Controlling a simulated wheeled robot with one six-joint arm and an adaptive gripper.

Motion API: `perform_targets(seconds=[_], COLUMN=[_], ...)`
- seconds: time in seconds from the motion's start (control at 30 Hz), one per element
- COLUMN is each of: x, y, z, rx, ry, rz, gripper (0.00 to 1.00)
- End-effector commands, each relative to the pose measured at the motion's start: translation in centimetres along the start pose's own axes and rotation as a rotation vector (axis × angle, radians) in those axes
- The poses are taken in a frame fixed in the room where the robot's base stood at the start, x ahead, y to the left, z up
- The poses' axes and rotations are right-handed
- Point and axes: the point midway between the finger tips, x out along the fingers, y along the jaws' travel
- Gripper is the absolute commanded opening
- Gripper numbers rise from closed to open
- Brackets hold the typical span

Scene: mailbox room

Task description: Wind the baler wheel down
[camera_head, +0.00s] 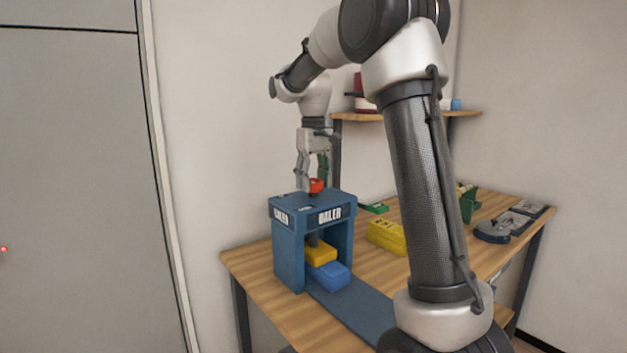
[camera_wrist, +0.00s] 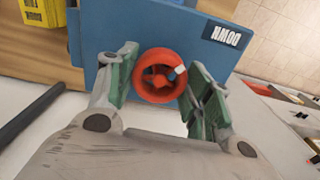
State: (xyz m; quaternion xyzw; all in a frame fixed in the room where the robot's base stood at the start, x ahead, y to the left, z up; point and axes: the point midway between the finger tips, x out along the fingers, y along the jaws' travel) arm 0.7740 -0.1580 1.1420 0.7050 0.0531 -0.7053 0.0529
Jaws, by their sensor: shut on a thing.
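The blue baler (camera_head: 289,250) stands on the wooden table, with a "BALER" label on its front. Its red wheel (camera_head: 316,186) is on top. In the wrist view the red wheel (camera_wrist: 159,76) is round with a white mark on its right side, and a "DOWN" label (camera_wrist: 222,35) reads upside down near it. My gripper (camera_head: 313,178) points down over the baler, its green-padded fingers on either side of the wheel, shut on it. Inside the baler a yellow block (camera_head: 320,253) sits under the shaft, above a blue block (camera_head: 330,276).
A blue-grey strip (camera_head: 350,312) runs out from the baler along the wooden table (camera_head: 262,268). A yellow box (camera_head: 386,236) stands right of the baler, partly behind my arm. Dark grey items (camera_head: 511,222) lie at the table's right end. A wall shelf (camera_head: 362,117) is behind.

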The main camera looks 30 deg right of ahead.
Motion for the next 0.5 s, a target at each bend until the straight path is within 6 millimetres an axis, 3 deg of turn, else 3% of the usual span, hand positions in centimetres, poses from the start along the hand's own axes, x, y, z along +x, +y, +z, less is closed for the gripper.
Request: perform_targets(seconds=[0.2,0.43,0.47,0.5], x=[-0.05,-0.06,-0.07,-0.07], y=[0.00,0.01,0.01,0.01], z=[-0.01,-0.01,-0.01,-0.01], rx=[0.125,0.131,0.131,0.131], ry=[0.001,0.001,0.001,0.001], rz=[0.001,0.001,0.001,0.001], gripper=[0.27,0.27,0.53,0.60])
